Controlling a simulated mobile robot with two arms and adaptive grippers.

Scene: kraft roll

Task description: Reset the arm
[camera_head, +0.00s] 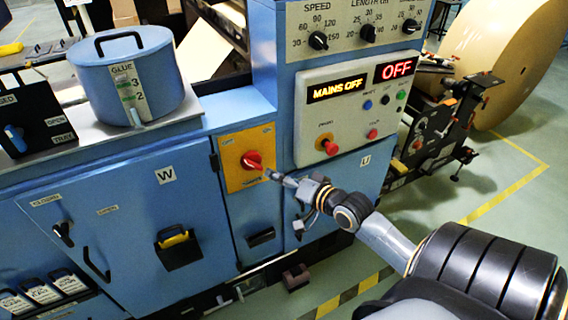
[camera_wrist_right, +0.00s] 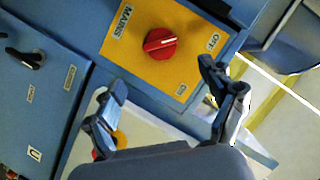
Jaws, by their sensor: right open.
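My right arm comes in from the right in the head view. Its gripper (camera_head: 276,177) is in front of the red rotary mains knob (camera_head: 251,161) on a yellow plate (camera_head: 235,178). In the right wrist view the open gripper (camera_wrist_right: 168,106) has its two fingers spread, with nothing between them. The red knob (camera_wrist_right: 159,42) is beyond the fingertips, apart from them, with its white mark toward the OFF label (camera_wrist_right: 213,41). The display (camera_head: 338,90) reads MAINS OFF and a second display (camera_head: 397,68) reads OFF. My left gripper is not in view.
The blue machine front (camera_head: 130,220) stands close to my right arm. A red stop button (camera_head: 331,148) sits on the control panel above the gripper. A glue pot (camera_head: 127,76) is at upper left, and a large kraft roll (camera_head: 497,55) at upper right. Green floor is open at right.

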